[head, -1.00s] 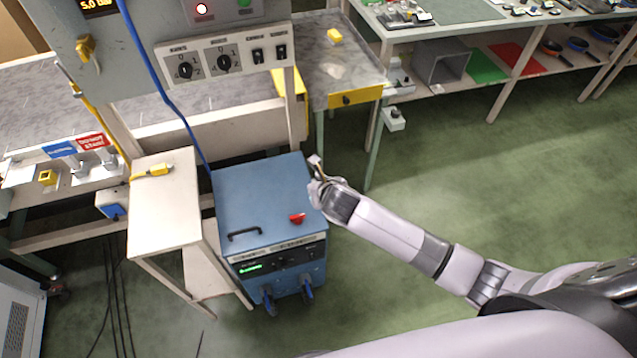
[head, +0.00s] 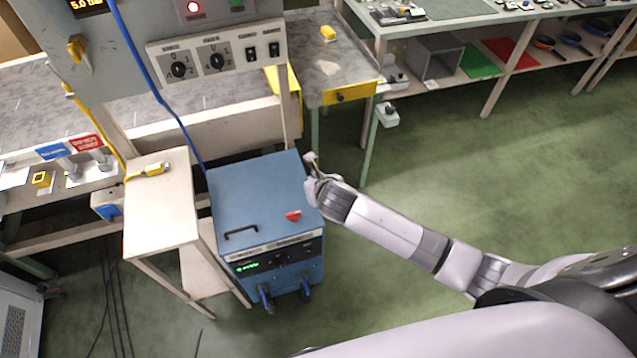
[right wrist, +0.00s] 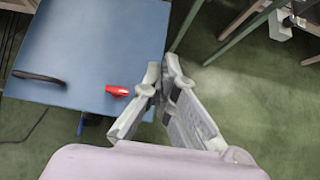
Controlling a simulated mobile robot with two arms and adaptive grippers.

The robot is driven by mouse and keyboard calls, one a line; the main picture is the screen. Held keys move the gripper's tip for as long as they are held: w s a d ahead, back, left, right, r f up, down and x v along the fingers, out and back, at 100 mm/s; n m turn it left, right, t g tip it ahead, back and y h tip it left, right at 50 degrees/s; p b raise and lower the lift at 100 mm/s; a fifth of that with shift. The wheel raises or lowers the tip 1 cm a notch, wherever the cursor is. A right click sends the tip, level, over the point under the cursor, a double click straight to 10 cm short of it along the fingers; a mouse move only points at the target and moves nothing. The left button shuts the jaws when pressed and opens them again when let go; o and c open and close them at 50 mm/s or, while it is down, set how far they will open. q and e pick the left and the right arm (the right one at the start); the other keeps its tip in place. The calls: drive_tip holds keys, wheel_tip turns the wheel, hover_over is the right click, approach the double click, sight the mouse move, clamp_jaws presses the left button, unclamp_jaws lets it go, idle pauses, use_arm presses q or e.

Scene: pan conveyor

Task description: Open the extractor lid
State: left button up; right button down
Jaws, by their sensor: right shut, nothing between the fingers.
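The extractor (head: 268,225) is a blue box on the floor, and its flat blue lid (head: 258,190) is down. A black handle (head: 241,232) lies at the lid's front left, and a red latch-like part (head: 293,216) at its front right. My right gripper (head: 311,160) is at the lid's right edge, shut and empty. In the right wrist view the gripper (right wrist: 162,72) is near the lid's edge (right wrist: 90,40), right of the red part (right wrist: 117,90) and well right of the handle (right wrist: 38,77). I cannot tell whether it touches the lid. My left gripper is out of view.
A small pale table (head: 160,205) stands close to the extractor's left side. A blue cable (head: 165,100) hangs behind it. A panel with knobs (head: 215,58) rises at the back. The green floor (head: 450,160) to the right is clear.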

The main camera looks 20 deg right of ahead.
drive_tip(key=v, duration=1.1)
drive_tip(key=shift+s, duration=0.25)
